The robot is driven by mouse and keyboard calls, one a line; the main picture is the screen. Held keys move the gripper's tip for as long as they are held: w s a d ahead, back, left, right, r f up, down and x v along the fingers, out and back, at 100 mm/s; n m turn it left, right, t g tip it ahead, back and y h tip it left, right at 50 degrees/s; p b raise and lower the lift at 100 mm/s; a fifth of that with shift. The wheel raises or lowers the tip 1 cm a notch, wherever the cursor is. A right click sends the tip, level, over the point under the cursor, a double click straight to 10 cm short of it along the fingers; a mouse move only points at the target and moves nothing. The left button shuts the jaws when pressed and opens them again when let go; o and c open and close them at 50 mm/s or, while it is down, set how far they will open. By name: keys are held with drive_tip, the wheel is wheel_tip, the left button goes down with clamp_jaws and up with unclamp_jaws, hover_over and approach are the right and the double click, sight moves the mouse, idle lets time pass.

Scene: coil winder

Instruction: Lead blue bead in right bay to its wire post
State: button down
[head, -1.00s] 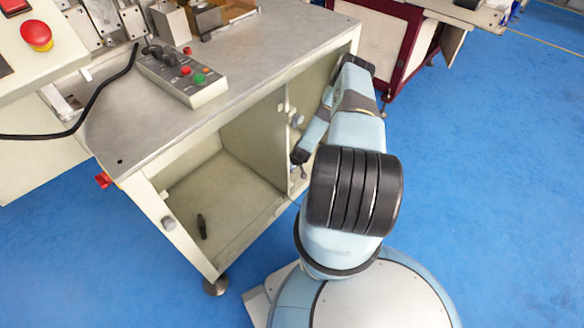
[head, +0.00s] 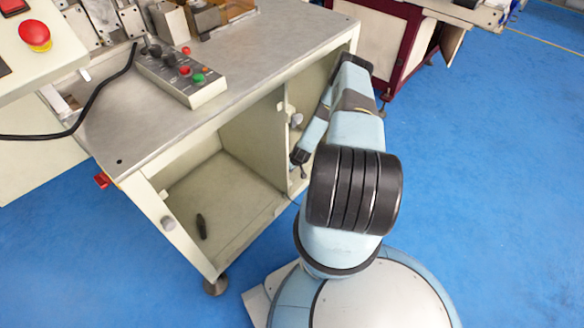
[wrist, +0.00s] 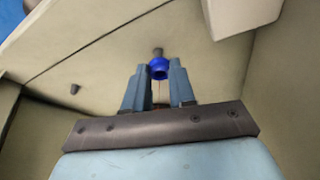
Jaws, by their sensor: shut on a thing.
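In the wrist view the blue bead (wrist: 159,66) sits between the tips of my gripper (wrist: 159,76), whose two blue-grey fingers are shut on it. A thin wire runs back from the bead between the fingers. A small dark post (wrist: 158,52) shows just beyond the bead, close to it or touching; I cannot tell which. In the head view my arm reaches into the right bay of the cabinet (head: 150,195), and the bead is not clearly visible there.
A second dark peg (wrist: 75,89) stands on the panel at left in the wrist view. A pale block (wrist: 240,15) juts in at upper right. In the head view the left bay holds a small black object (head: 201,226). Blue floor (head: 480,200) is open at right.

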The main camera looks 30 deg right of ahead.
drive_tip(key=shift+f, duration=0.9)
drive_tip(key=c, duration=0.9)
unclamp_jaws()
drive_tip(key=shift+o, duration=0.2)
drive_tip(key=shift+r, duration=0.1)
drive_tip(key=v, duration=1.3)
drive_tip(key=shift+r, duration=0.2)
